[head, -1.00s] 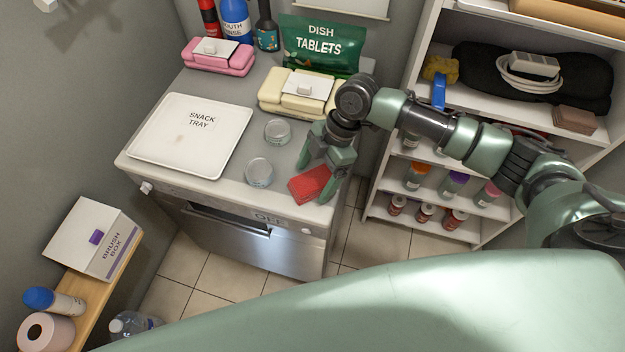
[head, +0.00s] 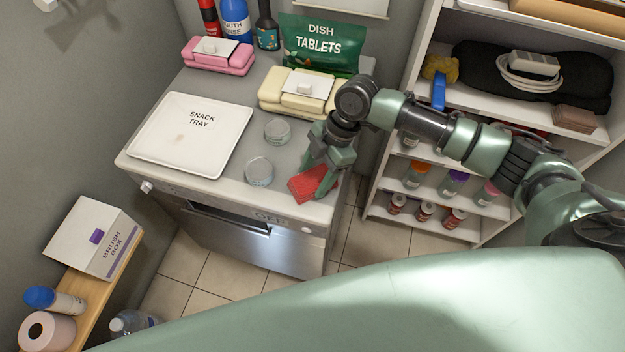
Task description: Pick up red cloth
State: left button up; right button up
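The red cloth (head: 304,188) lies near the front right corner of the grey counter top, above the appliance front. My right gripper (head: 314,179) points down over it. Its two fingers stand apart, one at the cloth's far side and one across its near right part, hiding some of it. I see no clear grip on the cloth, and contact is hard to make out. My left gripper is not in view.
Two clear round dishes (head: 259,172) stand just left of the cloth. A white snack tray (head: 190,135) lies farther left. A cream pack (head: 297,92) and a green dish tablets bag (head: 320,45) stand behind. A shelf unit (head: 452,178) with bottles is at right.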

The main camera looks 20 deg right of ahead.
aim_at(314, 177)
jog(key=c, duration=0.5)
jog(key=shift+o, duration=0.2)
jog(key=shift+r, duration=0.2)
notch_tip(314, 177, up, 20)
jog(key=b, duration=0.2)
jog(key=shift+b, duration=0.35)
jog(key=o, duration=0.9)
jog(key=shift+r, duration=0.1)
jog(key=c, duration=0.6)
jog(key=shift+a, duration=0.1)
